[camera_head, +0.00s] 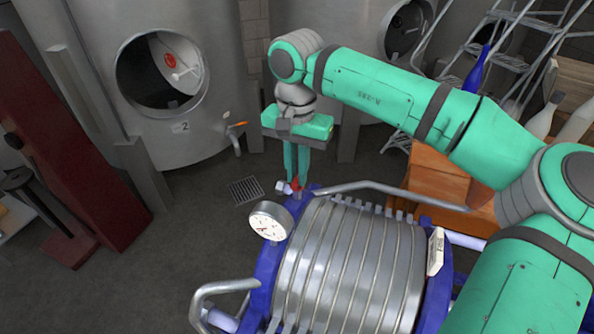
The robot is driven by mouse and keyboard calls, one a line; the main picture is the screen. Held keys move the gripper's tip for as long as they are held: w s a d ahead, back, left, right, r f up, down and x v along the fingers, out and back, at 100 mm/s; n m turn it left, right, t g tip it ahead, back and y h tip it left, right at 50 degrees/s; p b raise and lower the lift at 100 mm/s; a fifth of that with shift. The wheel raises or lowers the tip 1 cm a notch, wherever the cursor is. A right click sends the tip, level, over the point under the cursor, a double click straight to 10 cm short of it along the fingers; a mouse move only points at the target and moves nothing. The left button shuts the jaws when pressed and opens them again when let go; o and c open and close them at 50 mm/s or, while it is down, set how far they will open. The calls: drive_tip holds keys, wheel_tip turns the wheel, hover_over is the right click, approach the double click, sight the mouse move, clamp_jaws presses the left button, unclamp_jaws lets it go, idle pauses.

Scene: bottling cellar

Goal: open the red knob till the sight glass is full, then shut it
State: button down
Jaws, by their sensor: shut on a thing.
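The red knob (295,184) sits at the top left of the plate filter, beside its blue end frame. It is small in view and partly covered by my fingers. My gripper (296,178) points straight down from above, its green fingers shut on the red knob. A small pale fitting (283,188) sticks out to the left next to the knob. I cannot make out for sure which part is the sight glass, nor any liquid level in it.
The plate filter (345,265) has a round dial gauge (269,222) at its left and a curved metal handle (222,288) lower left. A floor drain (245,190) lies left of my gripper. Orange crates (440,175) and bottles stand at right.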

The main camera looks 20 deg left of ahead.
drive_tip(key=m, duration=0.8)
drive_tip(key=shift+r, duration=0.1)
drive_tip(key=m, duration=0.5)
drive_tip(key=shift+m, duration=1.8)
drive_tip(key=c, duration=1.8)
unclamp_jaws()
